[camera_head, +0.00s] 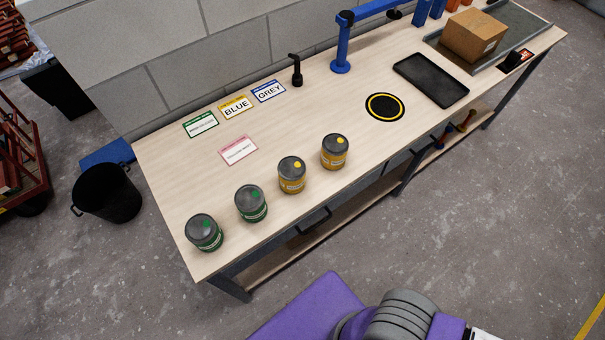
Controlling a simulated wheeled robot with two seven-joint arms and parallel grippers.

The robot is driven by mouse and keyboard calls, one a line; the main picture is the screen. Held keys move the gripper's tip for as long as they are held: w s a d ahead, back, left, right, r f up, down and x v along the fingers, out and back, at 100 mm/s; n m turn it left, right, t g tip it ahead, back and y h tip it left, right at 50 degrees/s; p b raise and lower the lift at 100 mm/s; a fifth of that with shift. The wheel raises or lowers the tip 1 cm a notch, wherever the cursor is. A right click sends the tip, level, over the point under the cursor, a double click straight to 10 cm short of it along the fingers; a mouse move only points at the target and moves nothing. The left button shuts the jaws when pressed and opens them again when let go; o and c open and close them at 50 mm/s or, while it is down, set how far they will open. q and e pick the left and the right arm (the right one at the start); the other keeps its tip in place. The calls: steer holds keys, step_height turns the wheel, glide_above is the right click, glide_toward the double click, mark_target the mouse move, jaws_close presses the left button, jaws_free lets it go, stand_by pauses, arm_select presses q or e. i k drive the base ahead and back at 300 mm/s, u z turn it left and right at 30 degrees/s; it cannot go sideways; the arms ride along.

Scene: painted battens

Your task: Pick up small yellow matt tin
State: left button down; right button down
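Two tins with yellow labels and a yellow dot on a dark lid stand upright near the front edge of the workbench (300,125). They are the left yellow tin (291,180) and the right yellow tin (334,155). They look alike in size, and I cannot tell which is small or matt. Two similar tins with green labels and dots stand to their left: one green tin (207,237) at the far left and another green tin (251,207) beside it. Neither gripper is in view. Purple and grey parts of my own body show at the bottom.
A yellow-ringed black disc (385,107), black tray (431,80) and cardboard box (473,36) are to the right.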

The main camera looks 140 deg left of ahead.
mark_target(292, 169)
steer(key=u, duration=4.8)
steer(key=k, duration=0.3)
steer(key=u, duration=0.05)
